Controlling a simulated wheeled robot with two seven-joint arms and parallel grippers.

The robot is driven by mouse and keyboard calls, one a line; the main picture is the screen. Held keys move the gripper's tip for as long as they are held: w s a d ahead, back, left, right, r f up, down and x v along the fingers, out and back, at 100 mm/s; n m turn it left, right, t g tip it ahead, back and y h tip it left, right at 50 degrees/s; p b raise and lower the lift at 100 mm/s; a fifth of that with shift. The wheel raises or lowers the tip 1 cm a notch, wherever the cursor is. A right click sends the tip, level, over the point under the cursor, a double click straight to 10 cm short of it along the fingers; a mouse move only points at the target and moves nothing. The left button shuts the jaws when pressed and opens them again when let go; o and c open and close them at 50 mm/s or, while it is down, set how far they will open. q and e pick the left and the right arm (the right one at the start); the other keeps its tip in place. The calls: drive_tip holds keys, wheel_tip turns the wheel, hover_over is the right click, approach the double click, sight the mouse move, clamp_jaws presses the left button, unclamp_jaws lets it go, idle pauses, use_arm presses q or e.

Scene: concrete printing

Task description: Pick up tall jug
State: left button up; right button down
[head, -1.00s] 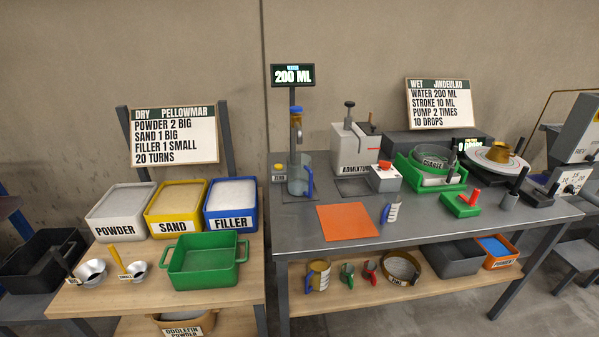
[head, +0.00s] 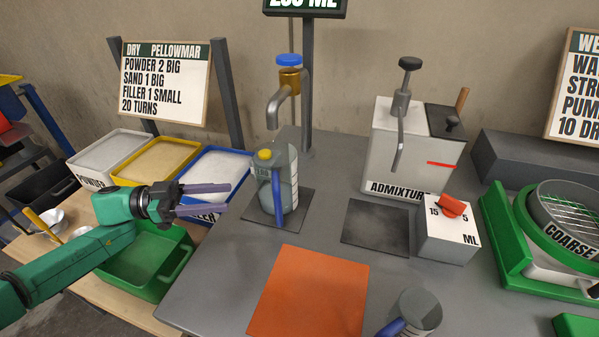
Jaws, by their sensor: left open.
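The tall jug (head: 289,183) is a clear grey, upright vessel with a blue handle facing the front. It stands on a dark square pad under the tap (head: 285,95), which has a blue top and a brass body. A yellow knob shows at the jug's left upper side. My left gripper (head: 222,198) is open and empty, left of the jug and apart from it, with its purple-grey fingers pointing right toward the jug, over the filler bin (head: 222,160). My right gripper is not in view.
An orange mat (head: 308,295) lies in front of the jug. A small cup with a blue handle (head: 418,308) stands at the front right. The admixture dispenser (head: 405,150) and its dial box (head: 447,243) stand right. A green tub (head: 150,262) sits below my left arm.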

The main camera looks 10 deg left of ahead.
use_arm(q)
approach(277, 193)
drive_tip(key=w+d+f, duration=0.1)
drive_tip(key=p+x, duration=0.2)
drive_tip(key=x, duration=0.6)
drive_tip(key=shift+w+d+f, duration=0.15)
drive_tip(key=shift+w+d, duration=0.05)
drive_tip(key=shift+d, duration=0.05)
drive_tip(key=shift+w+d+f, duration=0.1)
drive_tip(key=shift+f, duration=0.05)
drive_tip(key=c, duration=0.8)
clamp_jaws()
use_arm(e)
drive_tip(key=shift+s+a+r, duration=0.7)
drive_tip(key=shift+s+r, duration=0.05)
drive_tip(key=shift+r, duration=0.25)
